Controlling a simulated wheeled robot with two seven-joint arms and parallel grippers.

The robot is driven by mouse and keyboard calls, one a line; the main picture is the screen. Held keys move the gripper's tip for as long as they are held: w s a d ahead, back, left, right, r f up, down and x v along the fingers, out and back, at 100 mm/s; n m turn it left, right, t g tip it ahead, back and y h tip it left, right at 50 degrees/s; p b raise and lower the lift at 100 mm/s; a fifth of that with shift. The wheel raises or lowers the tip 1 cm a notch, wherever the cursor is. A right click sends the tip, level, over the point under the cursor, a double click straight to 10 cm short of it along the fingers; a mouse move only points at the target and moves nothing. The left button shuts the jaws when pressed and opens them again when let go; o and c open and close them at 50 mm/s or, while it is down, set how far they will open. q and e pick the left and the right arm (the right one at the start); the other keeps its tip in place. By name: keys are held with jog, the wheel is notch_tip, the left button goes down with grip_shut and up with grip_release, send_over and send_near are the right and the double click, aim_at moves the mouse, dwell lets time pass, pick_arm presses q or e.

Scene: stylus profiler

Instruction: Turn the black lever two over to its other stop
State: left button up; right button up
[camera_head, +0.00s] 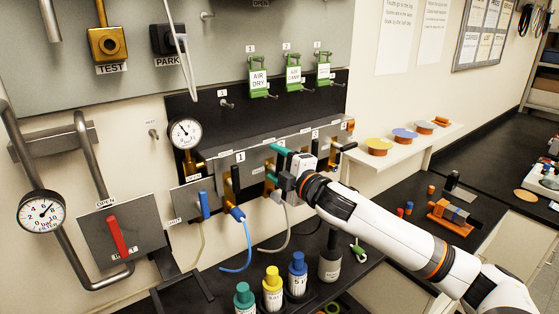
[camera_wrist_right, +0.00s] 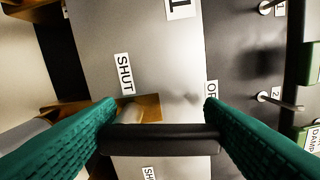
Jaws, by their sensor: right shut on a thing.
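My right gripper (camera_head: 277,164) is at the grey valve panel, just right of the number 1 plate. In the right wrist view, its two green fingers reach in from both sides. The black lever (camera_wrist_right: 160,140) spans the gap between them, and the gripper is shut on it. A brass fitting (camera_wrist_right: 148,106) shows beside the lever. A SHUT label (camera_wrist_right: 124,74) is left of it, and a partly covered label, likely OPEN, is behind the right finger. In the head view the gripper hides most of this lever. My left gripper is in neither view.
Another black lever (camera_head: 236,178) stands to the left, close to the gripper, with a blue lever (camera_head: 204,205) beyond it. A third black lever (camera_head: 344,147) is to the right. Green tags (camera_head: 294,76) hang above. Bottles (camera_head: 272,288) stand on the bench below.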

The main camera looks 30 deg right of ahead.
jog(key=shift+a+n, duration=0.2)
jog(key=shift+n, duration=0.6)
jog(key=shift+f, duration=0.1)
jog(key=o, duration=1)
jog(key=s+b, duration=0.6)
jog(key=s, duration=0.6)
jog(key=shift+d, duration=0.45)
